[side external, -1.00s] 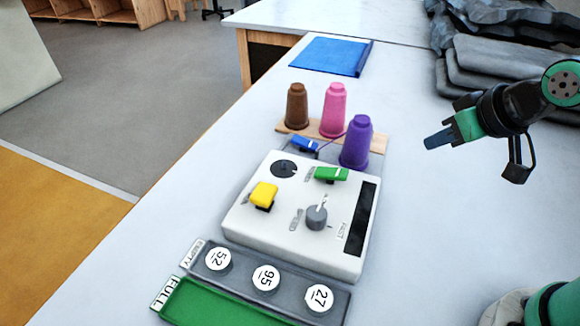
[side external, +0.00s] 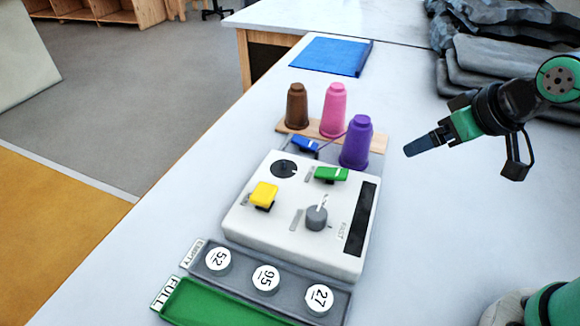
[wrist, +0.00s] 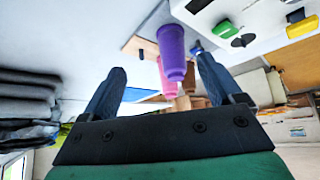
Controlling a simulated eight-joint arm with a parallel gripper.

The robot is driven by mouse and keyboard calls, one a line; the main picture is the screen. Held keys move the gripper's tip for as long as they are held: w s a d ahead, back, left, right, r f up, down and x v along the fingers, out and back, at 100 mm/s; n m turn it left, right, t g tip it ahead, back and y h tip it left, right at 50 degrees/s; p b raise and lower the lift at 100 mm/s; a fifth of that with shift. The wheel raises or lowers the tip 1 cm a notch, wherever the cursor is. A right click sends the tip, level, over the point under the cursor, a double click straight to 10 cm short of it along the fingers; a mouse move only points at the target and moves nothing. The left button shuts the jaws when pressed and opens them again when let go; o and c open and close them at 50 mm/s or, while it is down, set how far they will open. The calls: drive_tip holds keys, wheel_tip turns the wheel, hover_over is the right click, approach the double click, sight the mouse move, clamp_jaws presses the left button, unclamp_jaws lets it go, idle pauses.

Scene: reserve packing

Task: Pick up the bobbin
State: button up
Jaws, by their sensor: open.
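Three round discs with white numbered tops sit in a dark grey tray (side external: 238,291) marked EMPTY; they look like the bobbins. They are disc 52 (side external: 217,259), disc 95 (side external: 266,279) and disc 27 (side external: 319,298). The green tray (side external: 200,302) marked FULL beside it shows no disc in its visible part. My gripper (side external: 408,151) is in the air over the table, right of the purple thread cone, away from the discs. In the wrist view its two blue fingers (wrist: 160,75) are spread apart with nothing held; the discs are not visible there.
The white winding machine (side external: 272,225) has yellow, green and blue levers and a grey spindle. Brown (side external: 297,107), pink (side external: 334,110) and purple (side external: 356,143) cones stand on a wooden strip behind it. A blue mat (side external: 330,56) lies farther back. The table right of the machine is clear.

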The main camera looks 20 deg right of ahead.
drive_tip(key=w+a+n+g+y, duration=0.1)
drive_tip(key=w+a+n+g, duration=0.1)
drive_tip(key=a+n, duration=0.6)
drive_tip(key=n+g+h, duration=0.1)
drive_tip(key=n+g, duration=0.4)
drive_tip(key=n, duration=1.1)
hover_over(267, 274)
wheel_tip(267, 274, down, 7)
drive_tip(key=shift+s+d+f, duration=0.1)
drive_tip(key=shift+f, duration=0.1)
drive_tip(key=shift+s+a+f, duration=0.1)
drive_tip(key=shift+a+f, duration=0.1)
drive_tip(key=shift+f, duration=2.7)
clamp_jaws()
